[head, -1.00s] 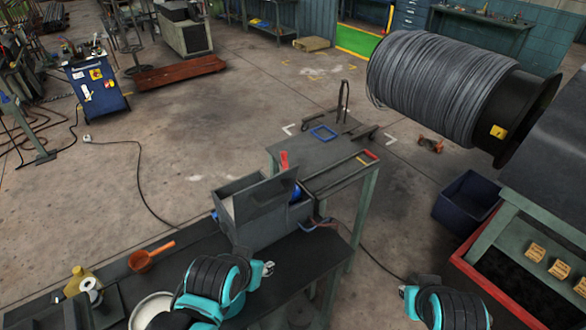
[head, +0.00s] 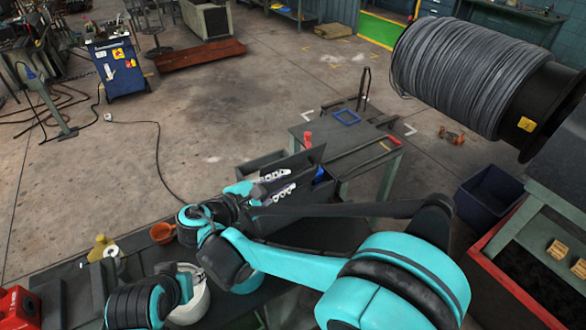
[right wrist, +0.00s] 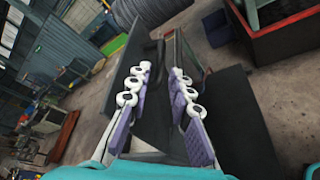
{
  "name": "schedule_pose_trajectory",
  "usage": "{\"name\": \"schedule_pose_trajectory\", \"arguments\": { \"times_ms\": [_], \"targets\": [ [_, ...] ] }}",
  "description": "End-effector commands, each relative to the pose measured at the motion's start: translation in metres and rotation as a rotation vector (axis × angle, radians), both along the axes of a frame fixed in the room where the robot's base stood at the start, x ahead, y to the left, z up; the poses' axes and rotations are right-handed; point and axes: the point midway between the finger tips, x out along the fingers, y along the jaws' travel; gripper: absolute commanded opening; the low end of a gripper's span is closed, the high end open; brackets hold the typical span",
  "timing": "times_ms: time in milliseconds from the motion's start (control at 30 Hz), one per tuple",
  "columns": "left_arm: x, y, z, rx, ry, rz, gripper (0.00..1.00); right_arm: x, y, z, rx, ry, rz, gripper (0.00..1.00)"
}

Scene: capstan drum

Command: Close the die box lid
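The grey die box (head: 322,196) stands on the dark workbench, mostly hidden behind my right arm. Its lid (head: 309,158) is raised, tilted up over the box. In the right wrist view the lid (right wrist: 128,50) is a dark panel behind the left finger. My right gripper (head: 272,185) is at the lid and box opening, its white-linked fingers apart. The right wrist view shows the fingers (right wrist: 157,95) with a gap between them; contact with the lid cannot be told.
A small table (head: 345,150) adjoins behind the box. A large cable drum (head: 465,75) stands at right. A blue bin (head: 490,192) is below it.

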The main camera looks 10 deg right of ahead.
Motion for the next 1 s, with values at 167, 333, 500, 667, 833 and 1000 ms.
{"name": "schedule_pose_trajectory", "arguments": {
  "times_ms": [167,333,500,667,833,1000],
  "targets": [
    [0.000,0.000,0.000,0.000,0.000,0.000,0.39,0.018,-0.024,-0.008,0.001,0.000,-0.004,0.20],
    [0.000,0.000,-0.001,0.000,0.000,0.000,0.39,0.033,-0.042,-0.014,0.003,-0.001,-0.002,0.20],
    [0.000,0.000,-0.001,0.000,0.000,0.000,0.39,0.040,-0.051,-0.017,0.003,0.000,0.000,0.20],
    [0.000,0.000,-0.001,0.000,0.000,0.000,0.39,0.041,-0.052,-0.018,0.004,0.000,0.001,0.20],
    [0.000,0.000,-0.001,0.000,0.000,0.000,0.39,0.041,-0.052,-0.018,0.004,0.000,0.001,0.02],
    [0.000,0.000,-0.001,0.000,0.000,0.000,0.39,0.041,-0.052,-0.018,0.004,0.000,0.001,0.00]
  ]
}}
